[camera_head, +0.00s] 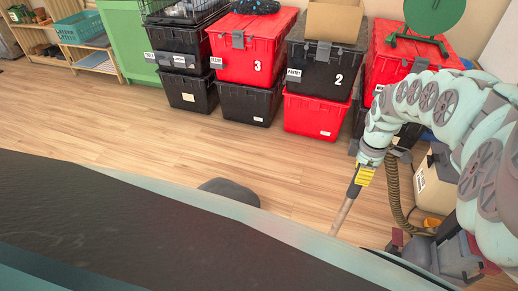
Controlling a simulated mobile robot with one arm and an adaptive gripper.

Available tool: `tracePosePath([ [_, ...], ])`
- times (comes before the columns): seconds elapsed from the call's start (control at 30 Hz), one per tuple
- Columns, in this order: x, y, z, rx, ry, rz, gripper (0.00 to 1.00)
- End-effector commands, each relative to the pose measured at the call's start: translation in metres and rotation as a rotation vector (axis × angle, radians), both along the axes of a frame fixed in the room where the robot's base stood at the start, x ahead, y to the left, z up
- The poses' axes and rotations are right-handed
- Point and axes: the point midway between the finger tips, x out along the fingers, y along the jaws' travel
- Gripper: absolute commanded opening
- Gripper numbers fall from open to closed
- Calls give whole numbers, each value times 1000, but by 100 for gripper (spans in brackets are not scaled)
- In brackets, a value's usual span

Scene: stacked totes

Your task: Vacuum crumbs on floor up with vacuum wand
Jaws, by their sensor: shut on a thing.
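My gripper (363,176) is at the right of the head view, pointing down, with yellow parts at its end. It is shut on the vacuum wand (342,215), a thin tan tube with a dark upper part. The wand slants down and left from the gripper. Its lower end is hidden behind the dark surface in the foreground. A brown ribbed hose (393,190) hangs just right of the gripper. The wooden floor (150,135) is visible across the middle. I cannot make out any crumbs on it.
Stacked black and red totes (255,62) line the back, with an open cardboard box (333,22) on top. A green round object (433,15) stands on the right stack. A box (436,185) is at the right. Floor left of centre is clear.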

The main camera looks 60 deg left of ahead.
Motion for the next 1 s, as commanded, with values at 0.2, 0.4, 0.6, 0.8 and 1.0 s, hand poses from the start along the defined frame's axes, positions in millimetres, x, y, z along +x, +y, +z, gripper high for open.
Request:
tracePosePath([
  [0.2, 13, -15, 1, 1, -2, -4, 0],
  [0.4, 22, -28, 0, 1, -2, -4, 0],
  [0.6, 32, -40, 0, 1, -2, -4, 0],
  [0.8, 41, -53, 0, 1, -2, -4, 0],
  [1.0, 51, -66, 0, 1, -2, -4, 0],
])
